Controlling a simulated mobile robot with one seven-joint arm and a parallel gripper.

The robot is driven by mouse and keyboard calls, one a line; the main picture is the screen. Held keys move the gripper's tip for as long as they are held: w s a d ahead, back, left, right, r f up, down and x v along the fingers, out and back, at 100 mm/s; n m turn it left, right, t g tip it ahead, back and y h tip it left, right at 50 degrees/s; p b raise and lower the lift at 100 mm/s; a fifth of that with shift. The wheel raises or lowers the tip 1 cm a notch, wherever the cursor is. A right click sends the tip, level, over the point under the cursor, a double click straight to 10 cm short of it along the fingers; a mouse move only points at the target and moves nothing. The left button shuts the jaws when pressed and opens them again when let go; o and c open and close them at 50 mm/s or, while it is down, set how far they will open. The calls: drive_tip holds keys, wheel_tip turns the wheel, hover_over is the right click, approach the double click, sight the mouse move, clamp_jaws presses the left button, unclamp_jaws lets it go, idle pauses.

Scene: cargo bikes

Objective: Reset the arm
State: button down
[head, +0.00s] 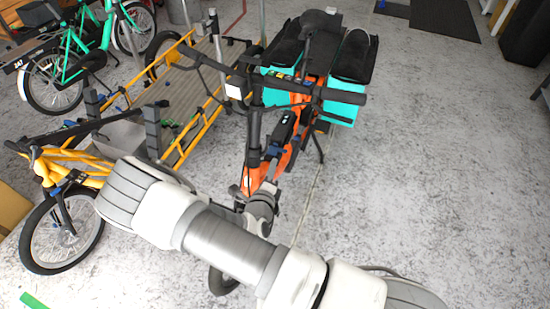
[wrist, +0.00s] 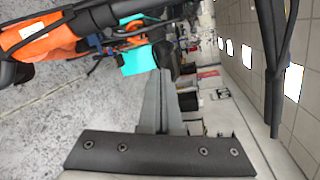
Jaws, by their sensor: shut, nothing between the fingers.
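My gripper (wrist: 163,75) is shut and empty in the wrist view, its two grey fingers together above the dark bolted plate. In the head view my white and grey arm crosses the bottom of the picture, from the lower right to the left. Its end is hard to make out there against the bike behind it. An orange cargo bike (head: 252,180) stands just beyond the arm. The bike's orange frame (wrist: 40,45) shows at the upper left of the wrist view, apart from the fingertips.
The orange bike carries teal and black bags (head: 343,103). A yellow cargo bike (head: 85,165) with a slatted bed stands at left. A green bike (head: 75,55) is behind it. A dark bar (wrist: 277,75) runs down the wrist view's right. Grey floor (head: 440,150) at right is clear.

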drive_tip(key=shift+s+a+r, duration=0.15)
drive_tip(key=shift+s+r, duration=0.05)
drive_tip(key=shift+s, duration=0.45)
